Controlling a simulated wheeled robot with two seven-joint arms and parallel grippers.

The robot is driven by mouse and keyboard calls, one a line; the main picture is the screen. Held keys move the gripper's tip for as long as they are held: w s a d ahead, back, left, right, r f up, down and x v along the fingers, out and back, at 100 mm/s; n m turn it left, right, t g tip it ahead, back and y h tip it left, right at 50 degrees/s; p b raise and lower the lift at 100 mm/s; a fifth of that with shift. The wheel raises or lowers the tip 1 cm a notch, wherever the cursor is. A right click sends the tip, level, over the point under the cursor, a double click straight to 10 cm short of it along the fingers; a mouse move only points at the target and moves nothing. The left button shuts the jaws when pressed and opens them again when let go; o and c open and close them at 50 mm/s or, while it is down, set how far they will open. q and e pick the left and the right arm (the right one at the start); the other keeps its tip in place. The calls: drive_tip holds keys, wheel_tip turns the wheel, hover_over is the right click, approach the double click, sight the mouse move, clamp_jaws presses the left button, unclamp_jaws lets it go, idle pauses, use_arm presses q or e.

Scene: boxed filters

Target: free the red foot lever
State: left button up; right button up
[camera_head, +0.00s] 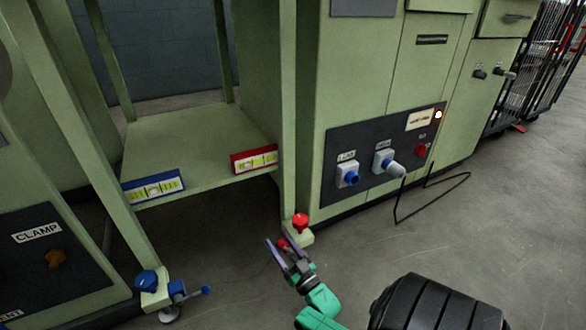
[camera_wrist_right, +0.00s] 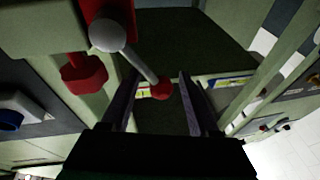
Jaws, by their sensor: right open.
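The red foot lever (camera_wrist_right: 140,66) shows in the right wrist view as a grey rod running from a pale pivot to a red ball end. In the head view its red ball (camera_head: 283,243) shows low beside the foot of the right-hand green post. A red knob (camera_head: 300,220) sits on that foot; a red faceted knob (camera_wrist_right: 82,74) also shows in the wrist view. My right gripper (camera_head: 279,240) is open and empty. Its fingertips appear on either side of the ball in the wrist view, with gaps visible; exact depth is unclear. My left gripper is out of view.
A blue knob and lever (camera_head: 205,291) are on the left post's foot. A control panel (camera_head: 375,155) and thin black wire frame (camera_head: 432,190) lie right.

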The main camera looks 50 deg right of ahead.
drive_tip(key=p+v, duration=0.1)
drive_tip(key=v, duration=1.1)
drive_tip(key=shift+d, duration=0.1)
